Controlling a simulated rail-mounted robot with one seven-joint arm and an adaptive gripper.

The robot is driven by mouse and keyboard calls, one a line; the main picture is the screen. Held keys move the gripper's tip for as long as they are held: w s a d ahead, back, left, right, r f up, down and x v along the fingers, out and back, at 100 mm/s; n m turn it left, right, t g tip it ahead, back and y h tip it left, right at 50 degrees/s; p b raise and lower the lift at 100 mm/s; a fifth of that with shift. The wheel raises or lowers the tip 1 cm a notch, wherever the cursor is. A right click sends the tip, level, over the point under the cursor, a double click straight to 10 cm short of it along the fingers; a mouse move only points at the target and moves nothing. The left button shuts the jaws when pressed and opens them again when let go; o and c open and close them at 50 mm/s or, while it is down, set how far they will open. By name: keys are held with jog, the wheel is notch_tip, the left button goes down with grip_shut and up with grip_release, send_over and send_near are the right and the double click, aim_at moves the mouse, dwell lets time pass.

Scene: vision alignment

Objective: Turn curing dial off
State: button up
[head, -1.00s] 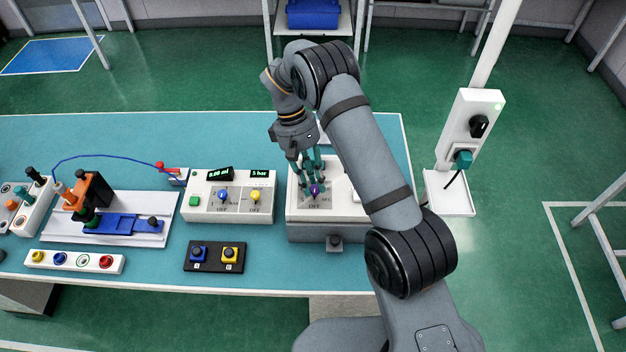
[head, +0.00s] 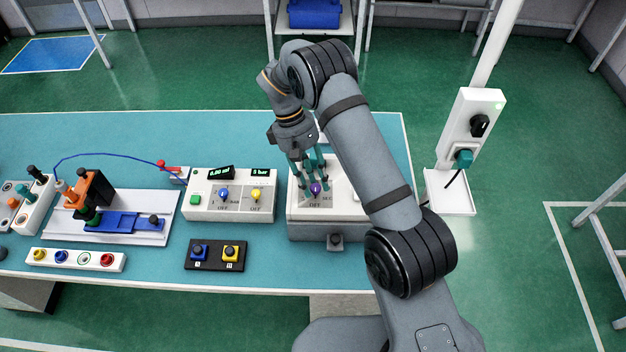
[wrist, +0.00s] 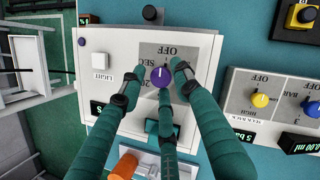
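The purple curing dial (head: 315,188) sits on a white box (head: 296,208) near the table's front edge, with an OFF label beside it. In the wrist view the purple dial (wrist: 161,77) shows a white mark that appears to face roughly toward the upside-down OFF label. My gripper (head: 313,178) has teal fingers and points down over the dial. In the wrist view the fingertips of my gripper (wrist: 161,80) are spread around the dial, with small gaps visible. I see no firm hold on the dial. The arm hides the right part of the box in the head view.
Left of the box stands a control unit (head: 207,213) with a blue and a yellow dial. A black button plate (head: 214,256) lies in front of it. A black-knobbed block (head: 335,242) adjoins the box front. The wrist view shows a white LIGHT button (wrist: 99,60).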

jog(key=shift+o, duration=0.9)
jog(key=v, duration=1.2)
jog(key=shift+s+f, duration=0.1)
jog(key=x, duration=1.2)
